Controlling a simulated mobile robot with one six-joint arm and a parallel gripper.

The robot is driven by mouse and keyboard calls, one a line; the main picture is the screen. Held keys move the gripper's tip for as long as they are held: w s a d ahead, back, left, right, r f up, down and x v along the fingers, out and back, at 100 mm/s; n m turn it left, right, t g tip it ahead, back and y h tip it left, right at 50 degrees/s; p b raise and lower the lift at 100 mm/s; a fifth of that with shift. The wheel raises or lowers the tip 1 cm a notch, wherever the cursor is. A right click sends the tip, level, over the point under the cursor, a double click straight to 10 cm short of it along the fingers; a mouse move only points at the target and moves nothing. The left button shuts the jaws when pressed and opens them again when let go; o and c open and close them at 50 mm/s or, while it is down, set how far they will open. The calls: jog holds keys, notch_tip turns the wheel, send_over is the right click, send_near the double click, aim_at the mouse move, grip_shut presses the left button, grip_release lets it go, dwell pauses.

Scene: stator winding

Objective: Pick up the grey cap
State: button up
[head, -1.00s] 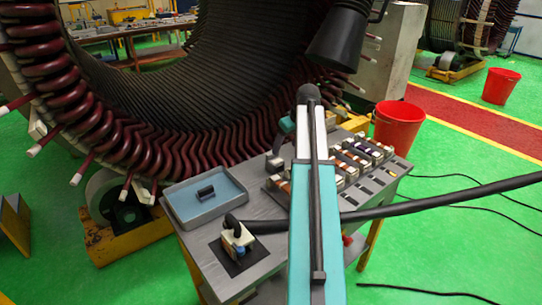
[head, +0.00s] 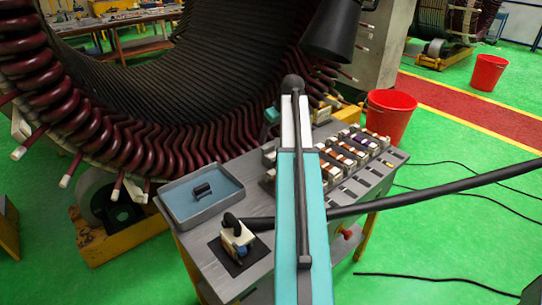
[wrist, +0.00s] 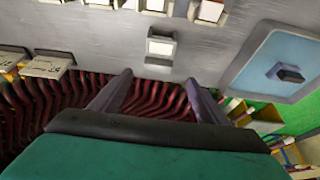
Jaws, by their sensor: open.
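A small dark grey piece (head: 203,190) lies in the shallow blue tray (head: 163,208) at the table's left end. It also shows at the right of the wrist view (wrist: 290,74). I cannot tell for sure whether it is the grey cap. A small pale grey-white block (wrist: 160,46) sits on the table straight ahead of my gripper (wrist: 158,77) in the wrist view, apart from the fingers. My gripper is open, with nothing visible between its fingers. In the head view my arm hides most of the gripper.
Rows of pale-ended blocks (head: 345,152) fill the table's right part. A clamp-like fixture (head: 237,238) stands near the front. The stator's red coil ends (head: 90,125) lie close behind the table. A red bucket (head: 388,115) stands beyond it. A thick black cable crosses the front.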

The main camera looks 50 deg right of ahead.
aim_at(268, 147)
jog(key=shift+p+x, duration=1)
jog(key=shift+x, duration=2.9)
jog(key=shift+d+p+x, duration=0.2)
jog(key=shift+p+x, duration=0.9)
jog(key=shift+x, duration=0.35)
jog(key=shift+p+x, duration=0.3)
jog(key=shift+x, duration=0.85)
jog(key=c, duration=1.2)
jog(key=shift+r, duration=0.1)
notch_tip(268, 147, up, 10)
jog(key=b, duration=0.3)
